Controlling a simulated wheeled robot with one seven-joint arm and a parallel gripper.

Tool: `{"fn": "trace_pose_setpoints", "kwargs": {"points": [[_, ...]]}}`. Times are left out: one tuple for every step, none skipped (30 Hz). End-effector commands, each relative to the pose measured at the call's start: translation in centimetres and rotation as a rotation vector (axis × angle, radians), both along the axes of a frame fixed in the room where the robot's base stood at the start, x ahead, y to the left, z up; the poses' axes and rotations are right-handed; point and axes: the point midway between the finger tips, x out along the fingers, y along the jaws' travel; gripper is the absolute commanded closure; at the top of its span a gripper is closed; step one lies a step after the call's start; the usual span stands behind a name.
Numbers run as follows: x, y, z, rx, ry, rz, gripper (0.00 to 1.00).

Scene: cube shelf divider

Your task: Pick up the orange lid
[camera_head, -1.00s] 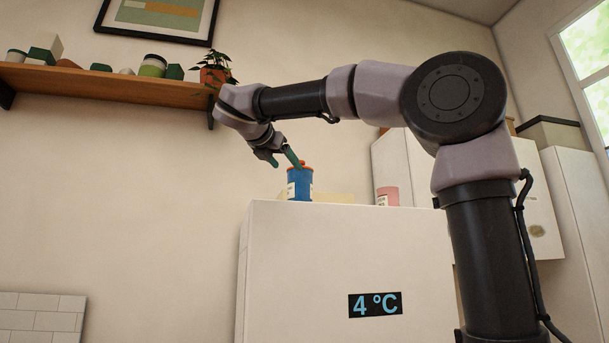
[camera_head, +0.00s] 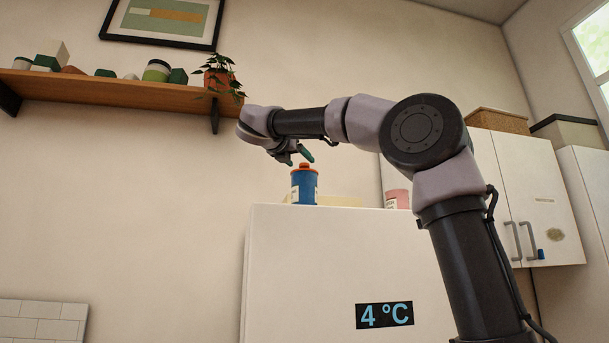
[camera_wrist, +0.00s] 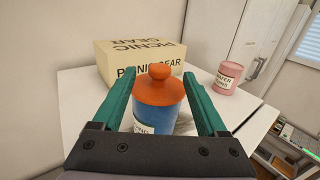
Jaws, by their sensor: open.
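The orange lid (camera_wrist: 159,88), with a round knob on top, sits on a blue canister (camera_wrist: 155,118) with a pale label. The lid (camera_head: 304,167) and the canister (camera_head: 304,187) also show in the head view, upright on top of the white fridge (camera_head: 300,262). My gripper (camera_wrist: 162,78) is open and empty, its two green fingers on either side of the lid in the wrist view. In the head view my gripper (camera_head: 302,157) is just above the lid. I cannot tell whether a finger touches it.
A cardboard box (camera_wrist: 135,55) marked "PICNIC GEAR" stands behind the canister. A pink canister (camera_wrist: 229,77) is to the right, near the fridge top's edge. A wooden shelf (camera_head: 110,91) with a potted plant (camera_head: 219,78) is on the wall at left.

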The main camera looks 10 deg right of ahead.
Motion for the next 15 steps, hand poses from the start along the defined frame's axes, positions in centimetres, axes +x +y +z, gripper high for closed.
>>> {"fn": "trace_pose_setpoints", "kwargs": {"points": [[0.7,-0.6,0.0,0.0,0.0,-0.003,0.24],[1.0,-0.8,0.0,0.0,0.0,-0.002,0.24],[1.4,-1.0,-0.1,0.001,0.001,-0.002,0.24],[1.6,-1.2,0.0,0.001,0.001,-0.002,0.24],[1.7,-1.3,0.0,0.0,0.0,-0.001,0.24],[1.9,-1.4,0.0,0.0,0.0,0.0,0.24],[1.9,-1.4,0.0,0.0,0.0,0.0,0.24],[1.9,-1.4,0.0,0.001,-0.001,0.0,0.24],[1.9,-1.4,0.0,0.001,-0.001,0.001,0.24],[1.9,-1.4,0.0,0.001,-0.001,0.001,0.24],[1.9,-1.4,0.0,0.001,-0.001,0.001,0.24],[1.9,-1.4,0.0,0.001,-0.001,0.001,0.24],[1.9,-1.4,0.0,0.001,-0.001,0.001,0.24],[1.9,-1.4,0.0,0.001,-0.001,0.001,0.36],[1.9,-1.4,0.0,0.001,-0.001,0.001,0.51]]}}
